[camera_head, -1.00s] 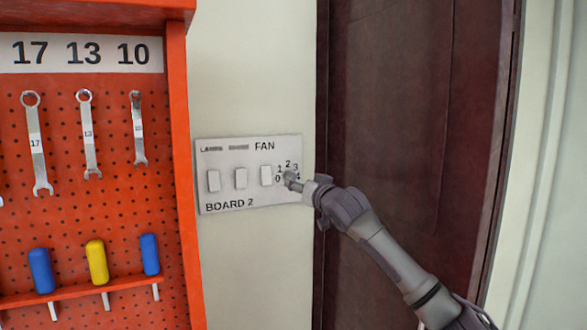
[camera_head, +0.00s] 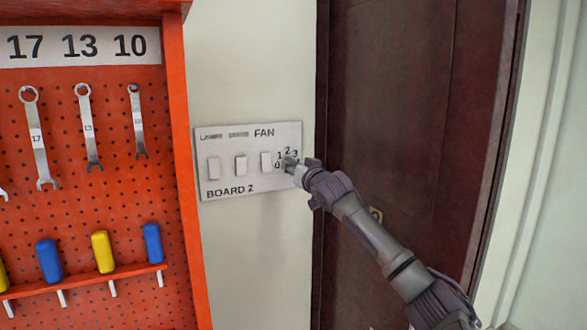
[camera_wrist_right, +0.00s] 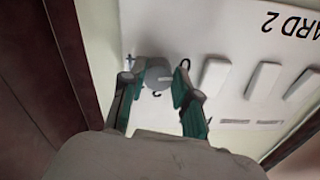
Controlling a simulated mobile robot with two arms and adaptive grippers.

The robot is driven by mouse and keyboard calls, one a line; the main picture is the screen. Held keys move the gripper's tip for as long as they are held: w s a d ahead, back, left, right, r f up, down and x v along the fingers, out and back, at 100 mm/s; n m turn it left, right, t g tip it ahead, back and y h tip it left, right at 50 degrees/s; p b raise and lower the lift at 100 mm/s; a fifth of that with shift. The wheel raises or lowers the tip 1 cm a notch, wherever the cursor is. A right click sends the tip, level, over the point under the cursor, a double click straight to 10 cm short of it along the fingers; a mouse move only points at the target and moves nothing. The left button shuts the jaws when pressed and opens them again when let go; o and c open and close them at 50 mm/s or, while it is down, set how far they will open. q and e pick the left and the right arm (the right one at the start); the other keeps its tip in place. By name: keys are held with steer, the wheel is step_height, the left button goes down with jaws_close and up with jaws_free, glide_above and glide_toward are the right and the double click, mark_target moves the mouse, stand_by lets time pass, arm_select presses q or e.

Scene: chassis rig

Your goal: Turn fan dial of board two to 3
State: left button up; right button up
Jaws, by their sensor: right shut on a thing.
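Board two is a pale switch plate (camera_head: 220,185) marked FAN and BOARD 2, mounted on the wall between the tool panel and the dark door. Its grey round fan dial (camera_wrist_right: 157,74) sits at the plate's right end, with numbers around it. In the head view, my right gripper (camera_head: 290,164) covers most of the dial and some numbers. In the right wrist view, the two fingers of my right gripper (camera_wrist_right: 157,84) are on either side of the dial, shut on it. Which number the dial points to is hard to tell. My left gripper is not in view.
Several white rocker switches (camera_head: 240,166) sit left of the dial on the plate. An orange pegboard (camera_head: 100,195) with wrenches and coloured-handled tools stands at left. A dark brown door (camera_head: 400,110) is close on the right.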

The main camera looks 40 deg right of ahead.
jaws_close()
steer(key=shift+m, duration=0.4)
steer(key=shift+a+r+m, duration=0.1)
steer(key=shift+r+m, duration=0.05)
steer(key=shift+m, duration=7.1)
steer(key=shift+r+m, duration=0.15)
steer(key=shift+m, duration=7.1)
